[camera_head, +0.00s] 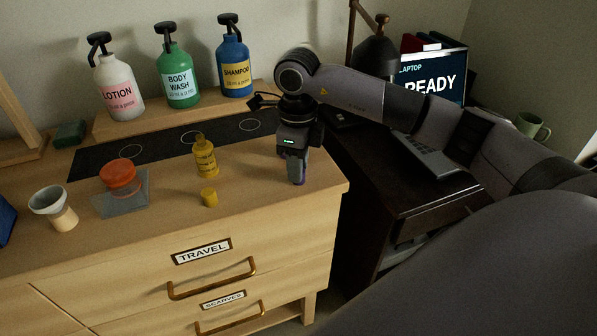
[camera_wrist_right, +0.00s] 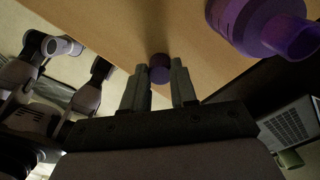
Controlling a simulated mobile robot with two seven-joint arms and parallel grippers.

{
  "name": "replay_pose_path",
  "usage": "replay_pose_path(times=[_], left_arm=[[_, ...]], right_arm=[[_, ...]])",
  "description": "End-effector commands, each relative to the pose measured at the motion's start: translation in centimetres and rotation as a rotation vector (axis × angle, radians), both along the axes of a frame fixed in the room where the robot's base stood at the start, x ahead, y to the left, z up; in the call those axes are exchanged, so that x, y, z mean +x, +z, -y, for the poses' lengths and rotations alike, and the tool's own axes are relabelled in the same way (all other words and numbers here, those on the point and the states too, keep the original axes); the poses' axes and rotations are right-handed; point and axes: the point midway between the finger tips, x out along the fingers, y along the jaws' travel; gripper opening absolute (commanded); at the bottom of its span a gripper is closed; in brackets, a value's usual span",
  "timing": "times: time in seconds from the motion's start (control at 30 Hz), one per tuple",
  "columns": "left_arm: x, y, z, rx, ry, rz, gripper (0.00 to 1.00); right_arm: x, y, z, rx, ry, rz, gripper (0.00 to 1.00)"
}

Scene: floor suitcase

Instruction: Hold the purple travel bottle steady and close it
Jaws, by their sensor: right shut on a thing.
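My right gripper (camera_head: 292,182) points down at the right end of the dresser top. In the right wrist view its fingers (camera_wrist_right: 158,80) are closed on a small, dark purple cap (camera_wrist_right: 158,67) at their tips. The purple travel bottle (camera_wrist_right: 255,20) shows at the upper right of that view, apart from the cap, its neck towards the lower right; the picture edge cuts it off. In the head view only a sliver of purple shows at the fingertips, and I cannot tell whether it is cap or bottle. My left gripper is not seen.
A yellow bottle (camera_head: 205,162) and yellow cap (camera_head: 208,197) stand left of the gripper. The dresser edge and dark desk (camera_head: 350,165) lie to the right.

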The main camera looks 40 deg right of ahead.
Motion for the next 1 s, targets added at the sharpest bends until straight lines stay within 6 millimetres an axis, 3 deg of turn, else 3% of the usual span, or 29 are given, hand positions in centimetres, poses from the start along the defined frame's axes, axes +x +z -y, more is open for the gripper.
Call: replay_pose_path(times=[0.17, 0.37, 0.57, 0.8, 1.0], left_arm=[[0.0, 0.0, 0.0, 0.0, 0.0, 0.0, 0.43], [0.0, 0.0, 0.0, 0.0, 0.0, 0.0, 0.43], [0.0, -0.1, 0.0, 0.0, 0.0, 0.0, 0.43], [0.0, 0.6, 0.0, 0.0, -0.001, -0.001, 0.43], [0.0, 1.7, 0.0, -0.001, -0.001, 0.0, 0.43]], right_arm=[[0.0, 0.2, 0.0, 0.001, 0.0, 0.001, 0.0], [0.1, 1.8, 0.0, 0.0, 0.0, 0.004, 0.0], [0.1, 6.1, 0.0, 0.001, 0.0, 0.008, 0.0], [0.1, 13.7, 0.0, -0.001, -0.001, 0.005, 0.0], [0.1, 17.4, 0.1, -0.001, -0.002, 0.004, 0.0]])
